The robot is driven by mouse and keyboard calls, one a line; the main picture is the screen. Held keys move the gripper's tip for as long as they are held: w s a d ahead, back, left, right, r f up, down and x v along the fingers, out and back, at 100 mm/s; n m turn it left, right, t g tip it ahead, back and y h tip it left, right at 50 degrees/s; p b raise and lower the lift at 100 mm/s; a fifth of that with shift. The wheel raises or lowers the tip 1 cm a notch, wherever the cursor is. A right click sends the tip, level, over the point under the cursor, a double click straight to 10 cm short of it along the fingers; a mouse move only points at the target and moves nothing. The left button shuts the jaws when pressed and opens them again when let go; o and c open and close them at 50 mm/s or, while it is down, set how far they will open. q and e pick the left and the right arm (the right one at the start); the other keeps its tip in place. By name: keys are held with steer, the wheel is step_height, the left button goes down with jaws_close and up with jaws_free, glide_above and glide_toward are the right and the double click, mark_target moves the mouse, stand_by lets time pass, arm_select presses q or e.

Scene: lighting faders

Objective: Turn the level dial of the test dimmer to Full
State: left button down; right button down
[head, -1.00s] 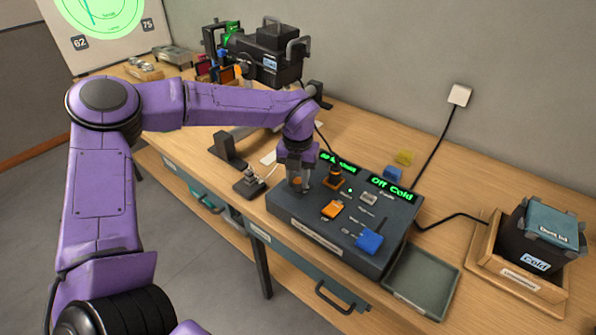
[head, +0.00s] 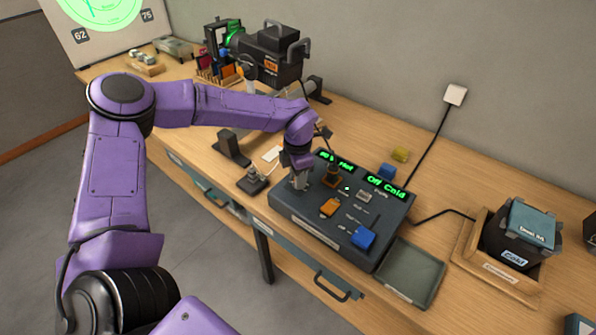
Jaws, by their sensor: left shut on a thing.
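The dark control box (head: 290,211) sits on the bench with two green displays. The left display (head: 335,161) is partly covered by my arm and seems to end in "Hot"; the right one (head: 386,187) reads "Off Cold". My left gripper (head: 299,184) points down at the box's left end and is shut on what seems to be the level dial, which its fingers hide. An orange-brown knob (head: 331,176) stands just right of the fingers. An orange slider cap (head: 330,207) and a blue one (head: 363,238) sit further right. My right gripper is not in view.
A small dark stand (head: 252,181) is left of the box. A grey tray (head: 412,272) lies to its right, then a wooden tray (head: 470,258) with a "Cold" bin (head: 505,250). A spotlight (head: 270,55) with an orange label stands behind.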

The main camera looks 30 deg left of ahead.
arm_select(q)
steer(key=shift+w+r+m+p, duration=0.15)
steer(key=shift+m+p, duration=0.55)
steer(key=shift+m, duration=0.8)
steer(key=c, duration=0.8)
jaws_free()
steer(key=shift+c, duration=0.2)
step_height(320, 180, up, 10)
steer(key=b, duration=0.2)
steer(key=shift+r+b, duration=0.15)
steer(key=shift+b, duration=0.15)
